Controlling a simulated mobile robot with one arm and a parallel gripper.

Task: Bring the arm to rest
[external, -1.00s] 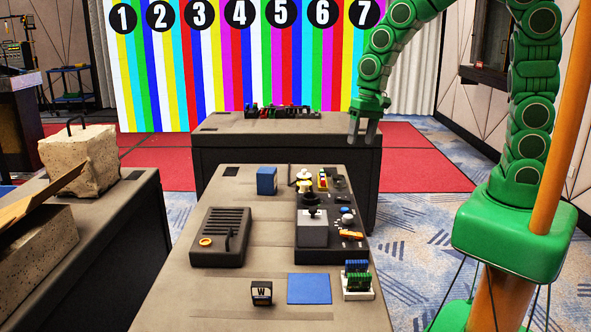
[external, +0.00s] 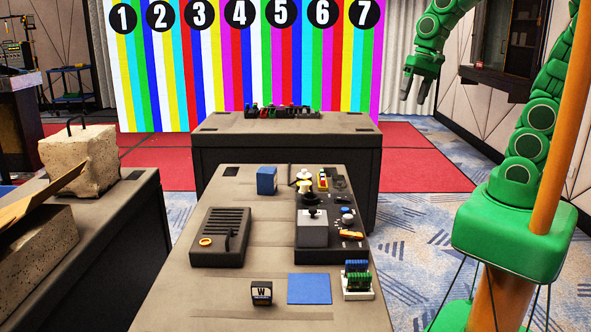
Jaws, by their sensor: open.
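My green arm rises from its green base (external: 515,222) at the right and bends at the top, partly out of the picture. My gripper (external: 413,98) hangs in the air at the upper right, fingers pointing down and apart. It is open with nothing between the fingers. It is to the right of the far table and clear of both tables, in front of the red floor and the curtain.
The near table (external: 215,290) bears a grey vented box (external: 221,236), a black control panel (external: 325,252), a blue block (external: 267,180), a blue square (external: 309,289) and a small W block (external: 262,292). An orange pole (external: 560,120) stands beside my arm. A far table (external: 230,128) holds small coloured parts.

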